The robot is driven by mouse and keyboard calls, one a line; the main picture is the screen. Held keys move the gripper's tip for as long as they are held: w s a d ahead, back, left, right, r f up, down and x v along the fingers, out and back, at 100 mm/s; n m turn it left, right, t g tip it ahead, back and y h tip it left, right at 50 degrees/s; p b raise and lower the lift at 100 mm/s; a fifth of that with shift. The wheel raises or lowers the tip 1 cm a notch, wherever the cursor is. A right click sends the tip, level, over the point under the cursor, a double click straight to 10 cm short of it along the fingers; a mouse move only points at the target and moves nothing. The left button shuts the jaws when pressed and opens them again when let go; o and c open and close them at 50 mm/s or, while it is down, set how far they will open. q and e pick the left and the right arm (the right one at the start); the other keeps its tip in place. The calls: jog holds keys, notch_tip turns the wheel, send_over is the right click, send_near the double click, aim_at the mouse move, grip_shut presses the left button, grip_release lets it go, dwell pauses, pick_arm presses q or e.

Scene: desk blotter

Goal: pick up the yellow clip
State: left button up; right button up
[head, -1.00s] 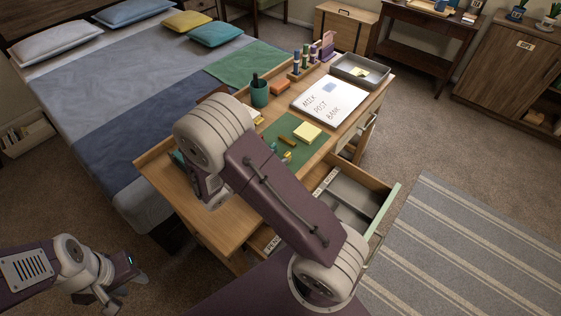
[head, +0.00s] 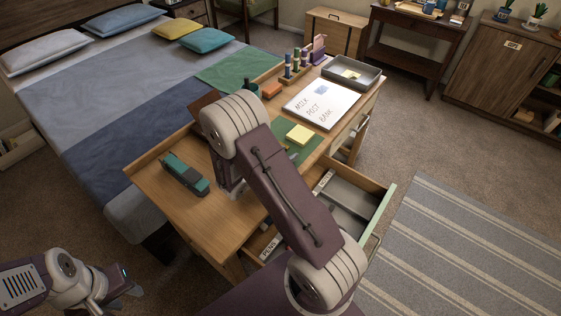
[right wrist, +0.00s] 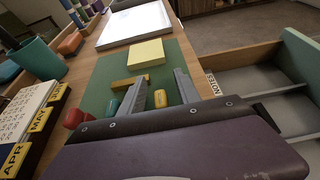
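The yellow clip (right wrist: 160,98) lies on the green blotter (right wrist: 95,97) in the right wrist view, between the two grey fingers of my right gripper (right wrist: 160,76). The fingers are open and apart from it on both sides. A green clip-like piece (right wrist: 113,107) lies left of the left finger, and a red one (right wrist: 73,118) further left. In the head view my right arm hides the clip, and only part of the blotter (head: 309,149) shows. My left gripper (head: 118,298) is off the desk at lower left, its fingers apart and empty.
An ochre bar (right wrist: 130,81) and a yellow note pad (right wrist: 146,53) lie just beyond the clip. A calendar (right wrist: 28,115) and teal cup (right wrist: 37,58) stand left. An open drawer (head: 350,203) juts out at right. A stapler-like object (head: 185,173) lies on the desk's left.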

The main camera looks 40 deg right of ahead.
grip_shut()
jog(key=shift+r, duration=0.65)
notch_tip(320, 180, up, 3)
jog(key=shift+r+p, duration=0.1)
jog(key=shift+p, duration=0.7)
jog(key=s+d+r+p, duration=0.1)
jog(key=s+r+p, duration=0.5)
jog(key=s+p, duration=0.5)
jog(key=p, duration=0.4)
jog(key=shift+s+r, duration=0.3)
jog(key=shift+s, duration=0.05)
